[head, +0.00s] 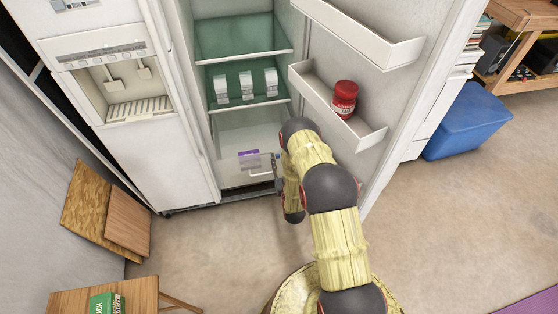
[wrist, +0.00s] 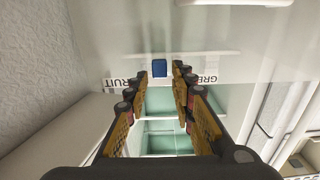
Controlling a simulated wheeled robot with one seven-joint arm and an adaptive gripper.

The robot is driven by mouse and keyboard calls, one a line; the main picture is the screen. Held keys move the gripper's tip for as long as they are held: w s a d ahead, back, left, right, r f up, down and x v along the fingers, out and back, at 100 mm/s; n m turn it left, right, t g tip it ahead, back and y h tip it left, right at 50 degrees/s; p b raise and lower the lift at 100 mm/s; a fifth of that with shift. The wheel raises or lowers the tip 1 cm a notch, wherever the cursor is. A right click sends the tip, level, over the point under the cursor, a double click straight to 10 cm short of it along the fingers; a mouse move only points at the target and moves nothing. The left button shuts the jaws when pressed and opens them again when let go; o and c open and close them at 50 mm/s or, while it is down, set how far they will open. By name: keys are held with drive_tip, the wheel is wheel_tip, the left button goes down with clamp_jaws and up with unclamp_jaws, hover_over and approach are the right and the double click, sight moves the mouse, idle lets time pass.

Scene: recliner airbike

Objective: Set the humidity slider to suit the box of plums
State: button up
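The humidity slider (wrist: 159,68) is a small dark blue block on the pale drawer front in the wrist view. It lies between the lettering "FRUIT" (wrist: 122,82) on the left and "GRE" (wrist: 203,80) on the right, the latter partly hidden by a finger. My gripper (wrist: 160,77) is open, its fingertips on either side of the slider, with gaps showing. In the head view my gripper (head: 279,177) is at the right of the low drawer (head: 233,180), mostly hidden by my arm. A purple item (head: 249,158) shows at the drawer; I cannot tell whether it is the plum box.
The fridge door (head: 395,110) stands open on the right, with a red jar (head: 345,95) in its rack. White cartons (head: 245,84) stand on a shelf above the drawer. A blue bin (head: 468,122) is farther right.

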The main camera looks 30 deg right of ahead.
clamp_jaws()
idle(0.6)
